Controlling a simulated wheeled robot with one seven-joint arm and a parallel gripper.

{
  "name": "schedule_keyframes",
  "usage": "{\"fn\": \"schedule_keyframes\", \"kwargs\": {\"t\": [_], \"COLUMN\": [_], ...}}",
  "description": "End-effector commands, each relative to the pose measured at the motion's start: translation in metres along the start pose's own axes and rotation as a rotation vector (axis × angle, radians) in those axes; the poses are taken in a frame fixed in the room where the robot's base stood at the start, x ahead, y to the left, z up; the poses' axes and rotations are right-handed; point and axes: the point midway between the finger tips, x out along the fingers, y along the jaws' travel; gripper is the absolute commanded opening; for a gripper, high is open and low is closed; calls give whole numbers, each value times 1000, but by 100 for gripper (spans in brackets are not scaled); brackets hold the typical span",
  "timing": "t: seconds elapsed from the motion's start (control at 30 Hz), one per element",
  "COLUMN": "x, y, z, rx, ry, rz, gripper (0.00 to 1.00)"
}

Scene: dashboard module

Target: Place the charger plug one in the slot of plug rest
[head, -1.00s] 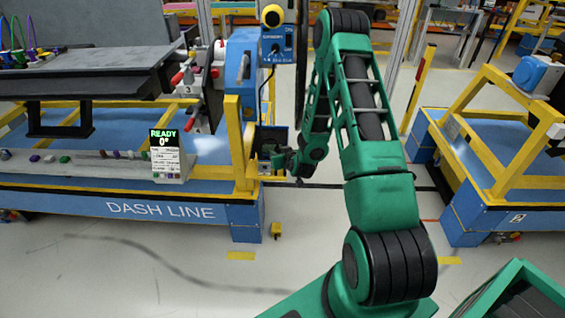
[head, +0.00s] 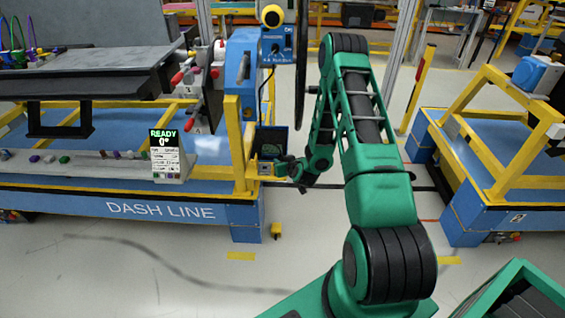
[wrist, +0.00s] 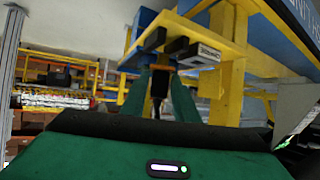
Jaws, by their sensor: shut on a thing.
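My gripper (wrist: 161,82) shows in the wrist view with its two green fingers shut on a small dark thing, the charger plug (wrist: 159,88). The plug is mostly hidden between the fingers, and its prongs cannot be made out. Just beyond the fingertips is a yellow bracket with dark blocks and a pale label, which looks like the plug rest (wrist: 205,54). The fingertips are close to it; contact cannot be told. In the head view, my gripper (head: 284,168) is small beside the yellow corner post, at the bracket (head: 265,168). The slot is not clearly seen.
The yellow post (head: 238,145) and blue bench (head: 150,207) stand directly left of my gripper. A small screen (head: 164,140) reads READY 0°. Open floor lies in front, and another yellow-framed bench (head: 470,165) stands to the right.

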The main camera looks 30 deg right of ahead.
Motion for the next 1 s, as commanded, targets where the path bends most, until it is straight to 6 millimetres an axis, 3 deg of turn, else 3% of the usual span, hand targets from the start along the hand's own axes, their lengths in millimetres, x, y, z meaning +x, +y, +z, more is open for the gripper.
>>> {"fn": "schedule_keyframes", "kwargs": {"t": [0.47, 0.5, 0.57, 1.0], "x": [5, 5, 5, 2], "y": [-1, 0, 0, 0], "z": [9, 9, 9, 2], "rx": [0, 0, 0, -1], "ry": [0, 0, 0, 2], "rz": [-1, -1, -1, 0], "gripper": [4, 30, 44, 46]}}
